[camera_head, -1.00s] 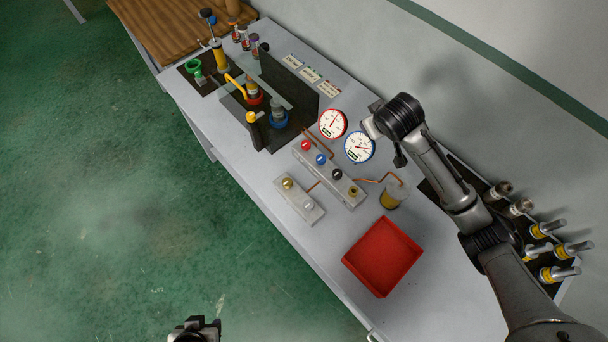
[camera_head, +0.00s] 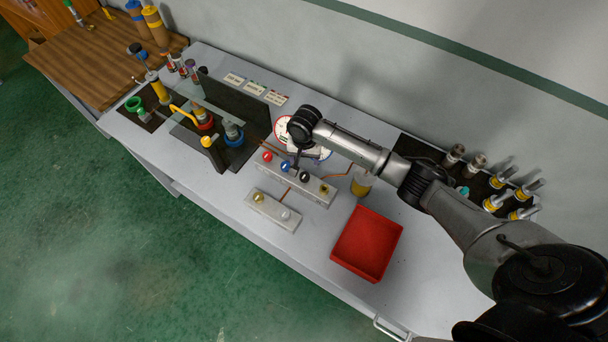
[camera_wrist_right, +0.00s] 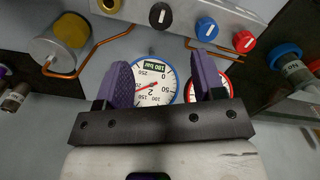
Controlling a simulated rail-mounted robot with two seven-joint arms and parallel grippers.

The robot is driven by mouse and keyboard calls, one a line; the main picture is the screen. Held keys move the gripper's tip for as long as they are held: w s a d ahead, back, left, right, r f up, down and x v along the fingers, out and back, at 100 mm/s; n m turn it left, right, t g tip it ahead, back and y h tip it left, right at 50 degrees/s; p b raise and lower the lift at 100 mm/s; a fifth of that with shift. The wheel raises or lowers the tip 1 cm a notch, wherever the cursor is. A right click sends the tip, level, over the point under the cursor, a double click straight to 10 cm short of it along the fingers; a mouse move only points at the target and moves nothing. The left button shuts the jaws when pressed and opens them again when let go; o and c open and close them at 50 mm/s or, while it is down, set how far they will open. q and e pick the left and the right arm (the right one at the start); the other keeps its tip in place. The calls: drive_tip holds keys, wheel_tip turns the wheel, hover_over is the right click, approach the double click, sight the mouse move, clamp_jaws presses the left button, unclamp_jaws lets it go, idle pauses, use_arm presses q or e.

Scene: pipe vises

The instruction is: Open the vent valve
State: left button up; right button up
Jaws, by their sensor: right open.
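My right gripper (camera_wrist_right: 163,78) is open and empty above the bench, its two purple fingers apart. The block carries a red knob (camera_head: 267,157), a blue knob (camera_head: 285,165) and a black knob (camera_head: 304,177). The wrist view shows the black knob (camera_wrist_right: 160,15), blue knob (camera_wrist_right: 206,28) and red knob (camera_wrist_right: 243,40) beyond the fingertips, apart from them. A brass fitting (camera_head: 324,189) sits at the block's end. No readable label marks which knob is the vent valve. My left gripper is out of view.
A blue-rimmed gauge (camera_wrist_right: 152,83) and a red-rimmed gauge (camera_wrist_right: 226,86) stand behind the block. A smaller block (camera_head: 272,210) with gold and silver knobs lies in front.

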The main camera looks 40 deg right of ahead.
sight(304, 176)
wheel_tip(304, 176, down, 10)
drive_tip(key=shift+f+b, duration=0.3)
drive_tip(key=shift+f, duration=0.5)
drive_tip(key=c, duration=0.9)
